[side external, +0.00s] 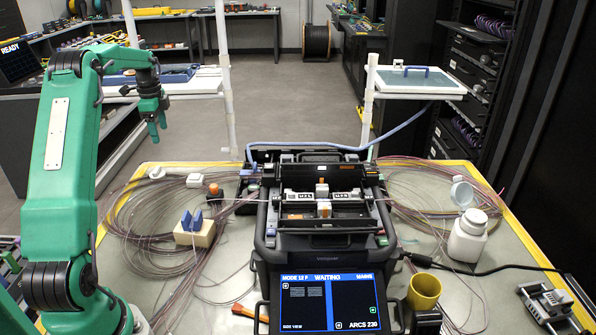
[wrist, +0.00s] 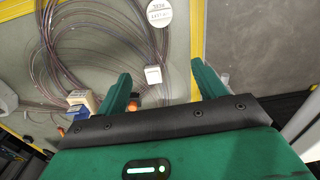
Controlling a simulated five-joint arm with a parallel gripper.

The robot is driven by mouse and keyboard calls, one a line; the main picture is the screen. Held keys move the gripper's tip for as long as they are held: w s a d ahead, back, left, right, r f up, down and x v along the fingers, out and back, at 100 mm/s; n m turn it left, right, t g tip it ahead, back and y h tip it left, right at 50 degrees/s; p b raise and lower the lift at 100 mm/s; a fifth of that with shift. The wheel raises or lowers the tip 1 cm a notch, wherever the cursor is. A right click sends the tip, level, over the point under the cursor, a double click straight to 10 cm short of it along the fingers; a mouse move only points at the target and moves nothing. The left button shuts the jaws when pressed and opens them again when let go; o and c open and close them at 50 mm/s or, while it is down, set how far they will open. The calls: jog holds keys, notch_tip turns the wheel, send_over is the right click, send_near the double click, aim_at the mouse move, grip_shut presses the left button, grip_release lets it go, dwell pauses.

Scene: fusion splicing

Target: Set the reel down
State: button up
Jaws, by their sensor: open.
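The reel shows as a loose coil of thin reddish-brown fibre (side external: 128,222) lying on the left part of the work mat. My gripper (side external: 158,132) is above the far left of the mat, fingers pointing down. In the wrist view my gripper (wrist: 163,80) has its two green fingers wide apart, with nothing held between them. The gripper is apart from the coil.
A fusion splicer (side external: 322,225) with a lit screen stands mid-mat. A cream block with blue clips (side external: 194,232) sits on the left. Another fibre coil (side external: 415,185), a white bottle (side external: 467,236) and a yellow cup (side external: 424,291) are on the right. White posts (side external: 223,70) rise behind.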

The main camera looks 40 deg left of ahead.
jog(key=d+r+n+t, duration=0.1)
jog(key=d+r, duration=0.3)
jog(key=d, duration=0.5)
jog(key=d+r+n+t+y, duration=0.15)
jog(key=d+r, duration=0.25)
jog(key=d, duration=0.4)
jog(key=d+r+n+h, duration=0.1)
jog(key=d+r, duration=0.3)
jog(key=d, duration=0.5)
jog(key=s+d+f+n+t, duration=0.1)
jog(key=s+d+n, duration=0.1)
jog(key=s+d, duration=0.5)
jog(key=s+d+f+n+t, duration=0.2)
jog(key=s+d, duration=0.6)
jog(key=d, duration=0.3)
jog(key=shift+d+f+n+h, duration=0.25)
jog(key=shift+d+n+h, duration=0.1)
jog(key=shift+h, duration=0.1)
